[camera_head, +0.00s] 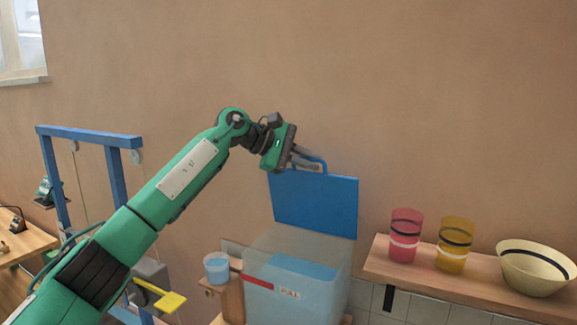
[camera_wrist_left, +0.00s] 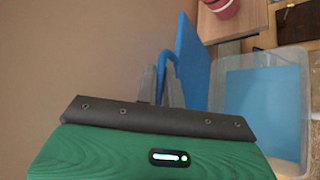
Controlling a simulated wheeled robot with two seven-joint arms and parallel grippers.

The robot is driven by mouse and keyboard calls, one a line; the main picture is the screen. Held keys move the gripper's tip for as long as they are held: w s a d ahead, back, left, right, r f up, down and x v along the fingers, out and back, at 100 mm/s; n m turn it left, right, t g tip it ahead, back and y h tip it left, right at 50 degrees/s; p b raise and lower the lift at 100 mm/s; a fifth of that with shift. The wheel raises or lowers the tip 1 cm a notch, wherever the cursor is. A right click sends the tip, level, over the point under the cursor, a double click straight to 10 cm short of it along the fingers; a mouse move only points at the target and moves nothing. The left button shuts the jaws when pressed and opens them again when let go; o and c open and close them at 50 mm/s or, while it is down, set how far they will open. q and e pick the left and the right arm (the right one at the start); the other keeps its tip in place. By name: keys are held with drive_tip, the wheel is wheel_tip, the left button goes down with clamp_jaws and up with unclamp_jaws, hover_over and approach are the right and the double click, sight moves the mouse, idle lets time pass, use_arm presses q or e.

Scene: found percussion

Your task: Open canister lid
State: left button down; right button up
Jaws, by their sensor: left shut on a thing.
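The canister (camera_head: 300,295) is a clear box with a red stripe and a white label, with blue contents inside. Its blue lid (camera_head: 315,205) stands raised, upright at the back of the canister, with a blue loop handle on its upper edge. My left gripper (camera_head: 308,161) is at the top of the lid, shut on the handle. In the left wrist view the fingers (camera_wrist_left: 163,88) close on the blue handle (camera_wrist_left: 166,60), beside the tilted lid (camera_wrist_left: 191,60). The open canister (camera_wrist_left: 262,105) shows to the right there. My right gripper is not in view.
A wooden shelf (camera_head: 470,292) at the right bears a red cup (camera_head: 404,235), a yellow cup (camera_head: 454,245) and a cream bowl (camera_head: 536,268). A small cup (camera_head: 216,267) stands left of the canister. A blue frame (camera_head: 90,134) stands at the left. The wall is close behind the lid.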

use_arm(q)
drive_tip(key=shift+w+d+r, duration=0.2)
drive_tip(key=shift+w, duration=0.35)
drive_tip(key=shift+w+d+p, duration=0.15)
drive_tip(key=shift+w+p, duration=0.2)
drive_tip(key=shift+w+d+p, duration=0.3)
drive_tip(key=shift+w, duration=0.5)
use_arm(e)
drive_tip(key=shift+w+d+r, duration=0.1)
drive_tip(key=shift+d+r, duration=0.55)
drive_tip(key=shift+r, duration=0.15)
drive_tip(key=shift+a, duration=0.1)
use_arm(q)
drive_tip(key=c, duration=1.6)
unclamp_jaws()
drive_tip(key=shift+o, duration=0.3)
drive_tip(key=shift+s, duration=0.15)
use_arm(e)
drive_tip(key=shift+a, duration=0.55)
use_arm(q)
drive_tip(key=shift+a, duration=0.1)
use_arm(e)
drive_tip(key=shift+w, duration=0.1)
